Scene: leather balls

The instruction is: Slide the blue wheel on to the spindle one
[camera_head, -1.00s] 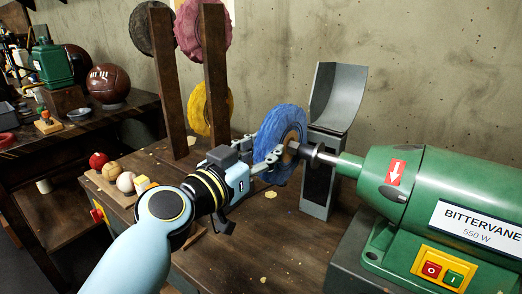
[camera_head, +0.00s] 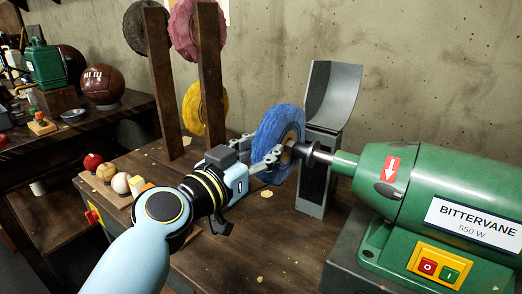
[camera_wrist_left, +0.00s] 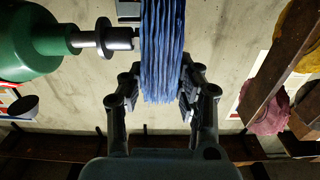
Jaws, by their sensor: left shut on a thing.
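The blue wheel (camera_head: 277,128) is a ribbed disc with a tan hub, held upright in front of the green motor. It also shows edge-on in the left wrist view (camera_wrist_left: 163,50). My left gripper (camera_head: 270,161) is shut on its lower rim, with a finger on each side in the left wrist view (camera_wrist_left: 160,92). The spindle (camera_head: 325,157) sticks out of the motor toward the wheel, with a collar and a dark end. In the left wrist view the spindle's dark end (camera_wrist_left: 118,39) stops close beside the wheel's face. I cannot tell whether it enters the hub. My right gripper is not in view.
The green motor (camera_head: 415,165) labelled BITTERVANE stands at the right. A grey upright chute (camera_head: 333,95) stands behind the wheel. Dark wooden posts (camera_head: 212,85) carry red, yellow and dark wheels. Small balls (camera_head: 120,183) sit on a rack at the left.

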